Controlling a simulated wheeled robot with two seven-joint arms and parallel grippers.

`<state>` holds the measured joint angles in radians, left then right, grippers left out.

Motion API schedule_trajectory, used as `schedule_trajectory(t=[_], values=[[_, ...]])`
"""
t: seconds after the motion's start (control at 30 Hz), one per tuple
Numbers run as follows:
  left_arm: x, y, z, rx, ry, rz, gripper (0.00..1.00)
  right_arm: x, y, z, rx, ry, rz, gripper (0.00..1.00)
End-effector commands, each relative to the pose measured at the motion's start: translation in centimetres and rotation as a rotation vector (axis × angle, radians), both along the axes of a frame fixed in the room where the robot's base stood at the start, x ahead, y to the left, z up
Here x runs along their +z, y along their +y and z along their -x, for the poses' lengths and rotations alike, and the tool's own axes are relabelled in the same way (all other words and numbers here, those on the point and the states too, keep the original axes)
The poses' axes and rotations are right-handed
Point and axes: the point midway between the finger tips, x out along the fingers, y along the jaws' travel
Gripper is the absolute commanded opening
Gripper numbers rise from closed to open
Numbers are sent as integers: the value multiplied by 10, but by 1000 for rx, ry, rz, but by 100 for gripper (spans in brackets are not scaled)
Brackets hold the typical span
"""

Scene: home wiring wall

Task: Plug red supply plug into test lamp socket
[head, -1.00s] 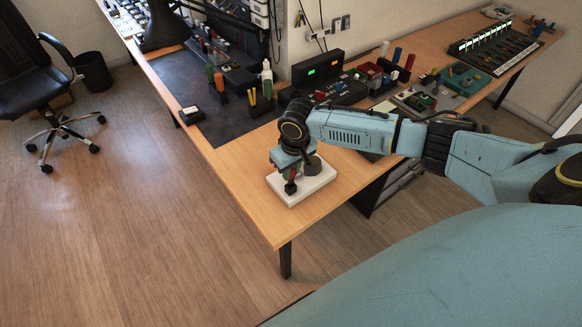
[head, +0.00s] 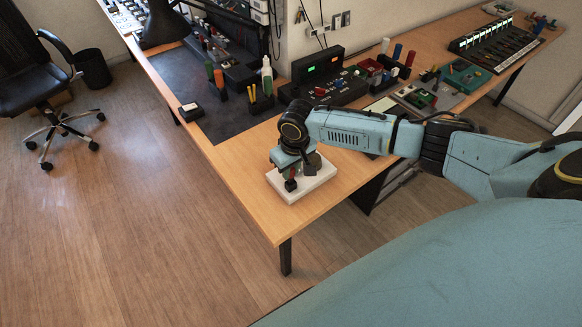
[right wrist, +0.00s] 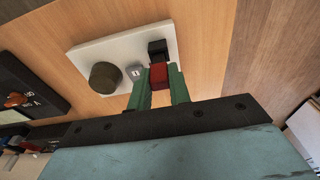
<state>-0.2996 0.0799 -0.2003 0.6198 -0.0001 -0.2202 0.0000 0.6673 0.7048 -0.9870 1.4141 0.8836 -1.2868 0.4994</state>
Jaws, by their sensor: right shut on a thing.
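The test lamp board is a white plate (head: 316,184) at the near corner of the wooden bench. In the right wrist view the plate (right wrist: 90,52) bears a dark round part (right wrist: 105,77), a small grey switch-like part (right wrist: 135,72) and a black socket (right wrist: 157,48) near its end. My right gripper (right wrist: 162,88) points down over the plate, its green fingers shut on the red plug (right wrist: 160,77). The plug lines up with the black socket and looks right against it; I cannot tell how far it is in. In the head view the gripper (head: 290,170) mostly hides them. My left gripper is out of view.
A dark mat (head: 225,110) with pens and a white bottle (head: 267,77) lies behind. A black panel with lit displays (head: 325,80) and coloured modules stand farther right. The bench's front edge and corner are close to the plate. Bare wood lies left of it.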

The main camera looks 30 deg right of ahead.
Motion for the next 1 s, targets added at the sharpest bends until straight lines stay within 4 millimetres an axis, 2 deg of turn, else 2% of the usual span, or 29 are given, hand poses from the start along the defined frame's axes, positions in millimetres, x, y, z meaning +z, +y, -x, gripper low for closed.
schedule_trajectory(t=[0.87, 0.9, 1.0], values=[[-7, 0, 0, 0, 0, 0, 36, -23, 0, 0, -1, 1, -1, 0], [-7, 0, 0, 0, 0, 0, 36, -23, 0, 0, 0, 1, -1, 20], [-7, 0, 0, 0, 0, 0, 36, -22, 0, 0, 0, 0, -1, 34]])
